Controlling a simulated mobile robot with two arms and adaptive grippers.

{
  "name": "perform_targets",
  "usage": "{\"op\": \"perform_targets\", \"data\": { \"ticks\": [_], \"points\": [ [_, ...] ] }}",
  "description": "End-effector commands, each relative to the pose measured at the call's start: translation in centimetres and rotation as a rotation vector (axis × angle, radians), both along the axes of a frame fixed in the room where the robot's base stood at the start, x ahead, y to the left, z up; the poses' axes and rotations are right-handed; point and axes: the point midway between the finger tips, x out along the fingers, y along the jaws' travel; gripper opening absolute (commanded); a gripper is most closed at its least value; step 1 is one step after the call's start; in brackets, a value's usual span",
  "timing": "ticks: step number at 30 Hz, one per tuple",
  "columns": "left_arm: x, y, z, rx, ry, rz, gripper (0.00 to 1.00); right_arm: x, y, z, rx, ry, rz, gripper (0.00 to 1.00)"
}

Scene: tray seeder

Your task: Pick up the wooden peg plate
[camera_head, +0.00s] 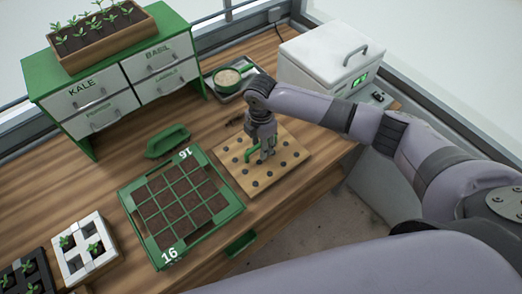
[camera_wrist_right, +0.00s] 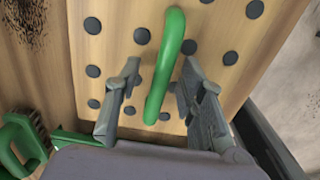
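The wooden peg plate (camera_head: 277,177) lies flat on the bench in the head view, with rows of dark round pegs and a green handle (camera_head: 251,152) standing up from its middle. My right gripper (camera_head: 262,155) points down over the plate at the handle. In the right wrist view the plate (camera_wrist_right: 115,52) fills the middle, and the green handle (camera_wrist_right: 165,65) runs between the two grey fingers of the right gripper (camera_wrist_right: 158,82). The fingers stand apart with a gap on each side of the handle. My left gripper is not in view.
A green seed tray (camera_head: 127,203) with soil cells sits left of the plate. A green-handled brush (camera_head: 167,141) lies behind it. A white box (camera_head: 318,62) stands at back right, a green drawer cabinet (camera_head: 95,137) at back left. The bench's front edge is close to the plate.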

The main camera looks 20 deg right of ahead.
Motion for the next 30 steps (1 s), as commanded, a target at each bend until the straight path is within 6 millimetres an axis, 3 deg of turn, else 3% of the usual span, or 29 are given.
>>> {"op": "perform_targets", "data": {
  "ticks": [18, 30],
  "points": [
    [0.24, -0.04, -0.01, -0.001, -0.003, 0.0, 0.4, 0.0, -0.02, 0.05, 0.0, 0.0, 0.0, 0.0],
    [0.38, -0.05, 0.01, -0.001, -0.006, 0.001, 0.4, 0.01, -0.03, 0.07, 0.0, 0.0, 0.0, 0.0]
  ]
}}
